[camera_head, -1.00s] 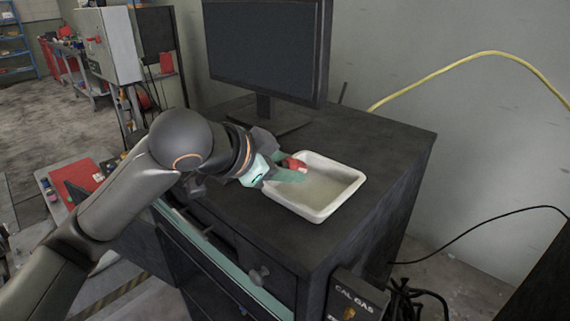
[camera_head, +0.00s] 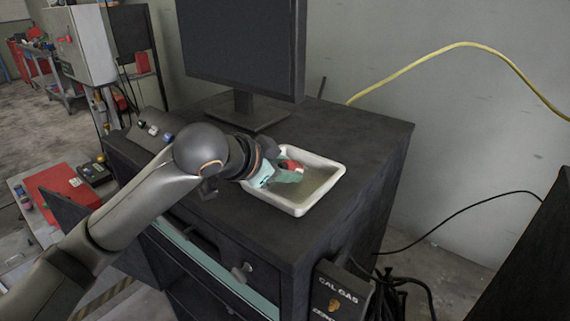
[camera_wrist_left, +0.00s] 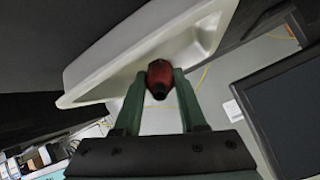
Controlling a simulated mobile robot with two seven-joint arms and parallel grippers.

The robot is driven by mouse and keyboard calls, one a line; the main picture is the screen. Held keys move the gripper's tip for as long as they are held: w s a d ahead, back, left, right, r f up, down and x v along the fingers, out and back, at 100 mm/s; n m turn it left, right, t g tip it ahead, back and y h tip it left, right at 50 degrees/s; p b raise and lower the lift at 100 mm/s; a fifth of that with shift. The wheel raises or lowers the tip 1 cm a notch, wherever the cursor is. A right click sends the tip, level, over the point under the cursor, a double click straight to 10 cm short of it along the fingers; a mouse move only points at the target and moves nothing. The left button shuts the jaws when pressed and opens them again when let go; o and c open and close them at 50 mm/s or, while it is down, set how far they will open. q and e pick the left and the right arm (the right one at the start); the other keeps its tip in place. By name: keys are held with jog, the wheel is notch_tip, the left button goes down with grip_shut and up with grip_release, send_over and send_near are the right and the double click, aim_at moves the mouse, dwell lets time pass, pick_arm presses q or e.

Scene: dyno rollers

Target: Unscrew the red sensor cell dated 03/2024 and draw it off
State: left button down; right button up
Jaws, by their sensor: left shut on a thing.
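A red sensor cell (camera_wrist_left: 160,76) with a dark end sits between the two green fingertips of my left gripper (camera_wrist_left: 160,84) in the left wrist view. In the head view the left gripper (camera_head: 289,172) is shut on the red cell (camera_head: 290,165), over the white tray (camera_head: 318,200) on the dark cabinet top. The tray also shows behind the cell in the left wrist view (camera_wrist_left: 100,68). I cannot tell whether the cell touches the tray. No date on the cell is readable. My right gripper is not in view.
A monitor (camera_head: 245,45) stands behind the tray on the cabinet (camera_head: 345,135). A box marked CAL GAS (camera_head: 340,295) is at the cabinet's front right. A red case (camera_head: 58,185) lies on a bench at left. The cabinet top right of the tray is clear.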

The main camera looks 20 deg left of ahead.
pick_arm(q)
jog(key=shift+c, duration=1.9)
grip_release()
jog(key=v, duration=1.2)
jog(key=shift+s+r, duration=0.15)
jog(key=shift+r, duration=0.05)
jog(key=shift+a, duration=0.1)
